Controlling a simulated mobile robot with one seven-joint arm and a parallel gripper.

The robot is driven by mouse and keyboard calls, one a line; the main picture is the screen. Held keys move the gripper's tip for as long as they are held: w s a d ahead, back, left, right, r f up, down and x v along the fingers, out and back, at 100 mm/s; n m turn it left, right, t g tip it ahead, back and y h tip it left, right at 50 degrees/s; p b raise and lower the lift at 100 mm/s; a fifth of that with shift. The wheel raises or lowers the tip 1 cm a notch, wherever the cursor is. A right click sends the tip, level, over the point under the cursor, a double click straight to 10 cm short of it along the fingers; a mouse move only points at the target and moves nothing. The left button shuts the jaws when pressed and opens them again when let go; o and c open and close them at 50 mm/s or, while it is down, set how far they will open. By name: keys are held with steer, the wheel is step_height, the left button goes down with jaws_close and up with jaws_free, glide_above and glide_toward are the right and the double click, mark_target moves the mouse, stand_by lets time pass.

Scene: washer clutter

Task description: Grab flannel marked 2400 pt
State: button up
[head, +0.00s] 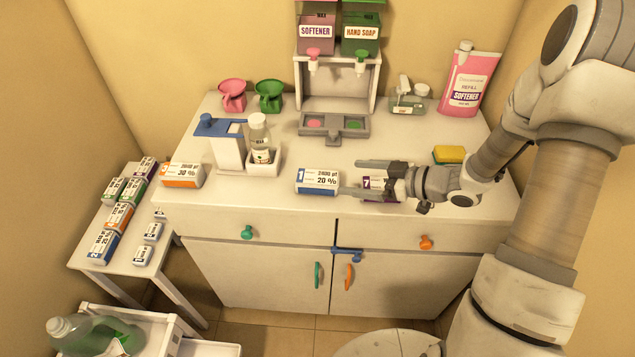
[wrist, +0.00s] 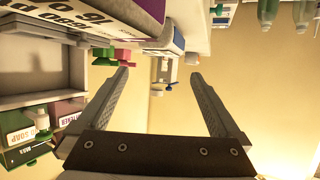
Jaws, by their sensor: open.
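Several white boxed packs with coloured bands carry "pt" marks; the small print makes a 2400 pt mark uncertain. On the counter are an orange-banded pack (head: 183,175) reading 30 %, a blue-banded pack (head: 317,181) reading 20 %, and a purple-banded pack (head: 374,184) marked 7. My gripper (head: 350,177) is open, its fingers pointing left over the purple-banded pack and partly hiding it. One fingertip reaches near the right end of the blue-banded pack. In the wrist view my gripper (wrist: 158,76) has spread fingers with nothing held; a large pack (wrist: 110,18) shows close at upper left.
A small side table (head: 78,262) at left holds several more packs. A dispenser stand (head: 338,100) is at the back, a bottle in a white holder (head: 261,150) at centre left, a yellow sponge (head: 449,154) at right. The counter front between orange and blue packs is clear.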

mark_target(323, 178)
steer(key=x, duration=0.3)
steer(key=shift+w+a+f, duration=0.15)
steer(key=shift+a, duration=0.05)
steer(key=shift+s+f+x, duration=0.1)
steer(key=shift+f+x, duration=0.1)
steer(key=shift+x, duration=1.15)
steer(key=shift+s+f+x, duration=0.15)
steer(key=shift+f+x, duration=0.05)
steer(key=shift+x, duration=1.1)
steer(key=shift+c, duration=0.3)
steer(key=shift+d, duration=0.1)
steer(key=c, duration=1.2)
